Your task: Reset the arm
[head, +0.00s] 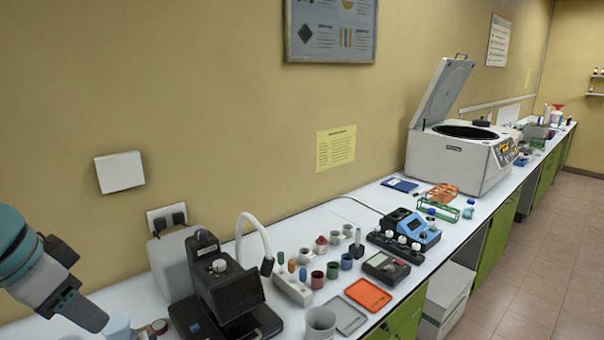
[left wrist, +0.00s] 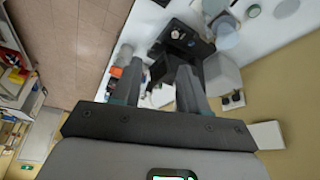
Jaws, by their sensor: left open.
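My left arm comes in from the left edge of the head view. Its left gripper (head: 80,306) is in the air over the near left end of the white bench (head: 345,212). In the left wrist view the two fingers of the gripper (left wrist: 159,72) stand apart with nothing held between them. Bench items show beyond the fingers, too small to tell apart well. My right gripper is in neither view.
A black instrument (head: 232,296) stands right of the gripper. Small colored cups, an orange tray (head: 368,294), a grey mug (head: 320,324) and a blue device (head: 412,230) follow. An open-lidded centrifuge (head: 458,160) is farther back. Floor (head: 540,270) at right is clear.

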